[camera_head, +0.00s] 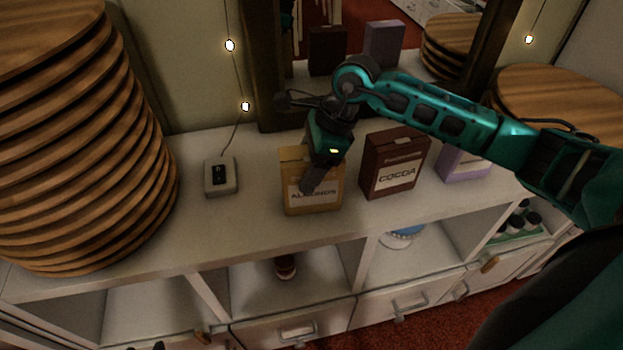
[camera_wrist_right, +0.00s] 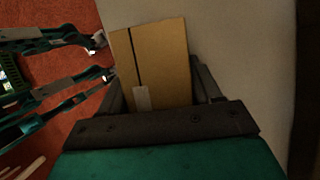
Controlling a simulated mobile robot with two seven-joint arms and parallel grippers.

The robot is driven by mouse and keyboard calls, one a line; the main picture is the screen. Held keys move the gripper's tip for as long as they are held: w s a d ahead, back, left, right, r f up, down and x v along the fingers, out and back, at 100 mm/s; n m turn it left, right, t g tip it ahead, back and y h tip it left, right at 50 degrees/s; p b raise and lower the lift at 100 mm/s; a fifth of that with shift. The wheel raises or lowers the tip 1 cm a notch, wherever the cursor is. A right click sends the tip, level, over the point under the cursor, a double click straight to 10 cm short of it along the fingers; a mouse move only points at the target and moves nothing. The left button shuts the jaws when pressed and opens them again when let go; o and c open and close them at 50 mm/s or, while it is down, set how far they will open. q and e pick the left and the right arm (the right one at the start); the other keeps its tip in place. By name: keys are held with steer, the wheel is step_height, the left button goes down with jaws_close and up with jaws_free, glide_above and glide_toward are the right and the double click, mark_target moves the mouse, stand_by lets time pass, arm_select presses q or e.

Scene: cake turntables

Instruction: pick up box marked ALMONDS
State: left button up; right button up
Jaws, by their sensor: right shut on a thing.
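The box marked ALMONDS (camera_head: 298,200) is tan with a pale label and stands upright on the white shelf top (camera_head: 250,228). My right gripper (camera_head: 312,182) reaches down over it from above and is shut on it, one finger lying across its front and covering part of the label. In the right wrist view the tan box (camera_wrist_right: 160,65) sits between the fingers of my right gripper (camera_wrist_right: 165,90). My left gripper does not show in the head view. Teal arm parts of mine show at the left of the wrist view, above the red floor.
A brown COCOA box (camera_head: 392,165) stands close to the right, with a lilac box (camera_head: 458,163) beyond it. A small switch box (camera_head: 221,178) is at the left. Stacked wooden discs (camera_head: 75,150) stand far left. A mirror is behind.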

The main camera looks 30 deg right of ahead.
steer(key=c, duration=0.3)
steer(key=shift+r, duration=0.15)
